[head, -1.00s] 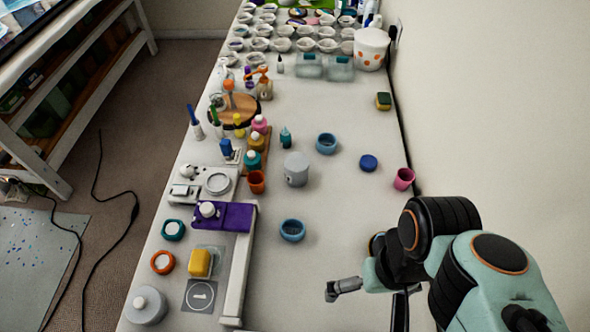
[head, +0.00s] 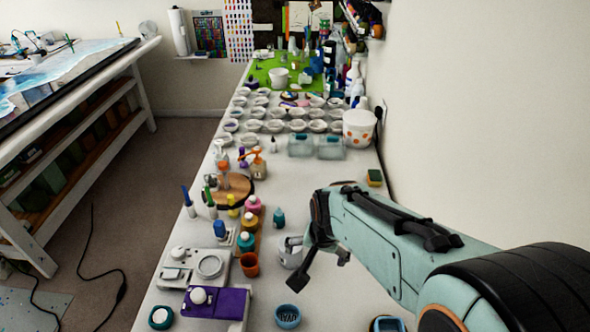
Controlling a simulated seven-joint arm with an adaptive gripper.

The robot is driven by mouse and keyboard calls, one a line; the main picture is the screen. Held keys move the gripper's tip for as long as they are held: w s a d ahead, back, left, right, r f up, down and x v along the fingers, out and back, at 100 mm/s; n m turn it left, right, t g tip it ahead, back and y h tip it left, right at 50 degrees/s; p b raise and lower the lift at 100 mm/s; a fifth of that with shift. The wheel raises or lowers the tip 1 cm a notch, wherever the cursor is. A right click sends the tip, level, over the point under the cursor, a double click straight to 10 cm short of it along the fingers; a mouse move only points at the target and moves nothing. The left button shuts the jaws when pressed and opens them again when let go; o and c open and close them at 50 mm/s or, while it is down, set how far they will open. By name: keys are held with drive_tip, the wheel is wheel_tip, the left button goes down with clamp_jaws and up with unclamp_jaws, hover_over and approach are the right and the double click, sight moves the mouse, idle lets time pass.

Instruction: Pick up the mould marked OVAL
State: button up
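I cannot read the word OVAL on anything in the head view. A blue round cup-like piece (head: 287,316) stands at the bottom edge, with dark marks inside that are too small to read. Another blue-rimmed piece (head: 388,324) is cut off by the bottom edge, below my arm. My gripper (head: 320,268) points down over the right middle of the table, its two fingers spread apart and nothing visible between them. A light grey pot (head: 289,252) is beside the gripper to its left, partly hidden by it; I cannot tell whether they touch.
Several small bottles, including a teal one (head: 278,217), stand left of my gripper. A purple-topped device (head: 215,302) and a white scale (head: 190,268) line the left edge. Several white bowls (head: 277,125) and a white bucket (head: 359,128) are farther back. The table between is mostly clear.

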drive_tip(key=a+f+n+g, duration=0.15)
drive_tip(key=a+f, duration=0.25)
drive_tip(key=f, duration=0.4)
drive_tip(key=g, duration=0.2)
hover_over(288, 318)
drive_tip(key=shift+h, duration=0.4)
wheel_tip(288, 318, down, 5)
drive_tip(key=shift+f, duration=0.1)
wheel_tip(288, 318, down, 5)
drive_tip(key=shift+f, duration=0.55)
drive_tip(key=c, duration=1.2)
drive_tip(key=shift+c, duration=0.2)
